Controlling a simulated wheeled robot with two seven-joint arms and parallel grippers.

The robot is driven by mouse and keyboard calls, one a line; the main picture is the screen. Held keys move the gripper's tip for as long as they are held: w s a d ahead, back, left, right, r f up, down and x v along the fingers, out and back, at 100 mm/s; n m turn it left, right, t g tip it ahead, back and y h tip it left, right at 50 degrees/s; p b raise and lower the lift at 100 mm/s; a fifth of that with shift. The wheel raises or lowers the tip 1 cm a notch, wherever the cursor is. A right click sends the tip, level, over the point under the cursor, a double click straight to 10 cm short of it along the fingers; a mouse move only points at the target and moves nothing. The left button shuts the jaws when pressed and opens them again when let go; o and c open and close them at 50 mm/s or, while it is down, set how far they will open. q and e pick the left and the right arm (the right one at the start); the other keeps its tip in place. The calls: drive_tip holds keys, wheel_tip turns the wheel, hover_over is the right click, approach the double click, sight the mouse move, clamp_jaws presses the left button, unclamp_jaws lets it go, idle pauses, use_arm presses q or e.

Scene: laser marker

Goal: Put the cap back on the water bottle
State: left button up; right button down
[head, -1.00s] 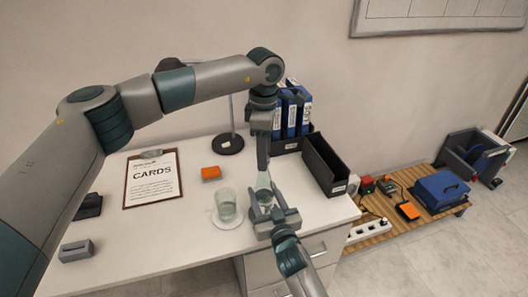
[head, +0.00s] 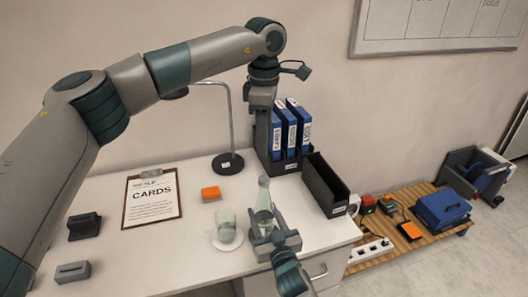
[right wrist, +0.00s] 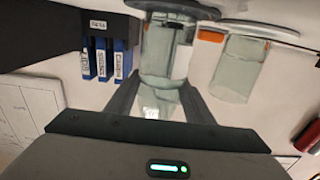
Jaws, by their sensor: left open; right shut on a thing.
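The clear water bottle (head: 264,196) stands upright near the front right of the desk. My right gripper (head: 275,237) is shut on its lower body from the front. In the right wrist view the bottle (right wrist: 163,55) is between the two fingers (right wrist: 161,100). My left gripper (head: 261,112) points down above and behind the bottle, in front of the binders, clear of the bottle's top. It is open; I make out nothing in it. The bottle's top is pale and small. I cannot tell whether a cap sits on it, and I see no separate cap.
A glass (head: 227,222) on a saucer stands close left of the bottle; it also shows in the right wrist view (right wrist: 238,65). Binders (head: 290,130) and an empty black holder (head: 325,187) stand behind and right.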

use_arm(q)
drive_tip(key=shift+r, duration=0.5)
use_arm(e)
drive_tip(key=c, duration=0.8)
unclamp_jaws()
use_arm(q)
wheel_tip(320, 180, down, 2)
drive_tip(key=shift+f+b, duration=0.15)
drive_tip(key=shift+b, duration=1)
use_arm(e)
drive_tip(key=v, duration=1.7)
drive_tip(key=shift+s, duration=0.15)
use_arm(q)
drive_tip(key=shift+s, duration=0.1)
use_arm(e)
drive_tip(key=shift+s+d, duration=0.1)
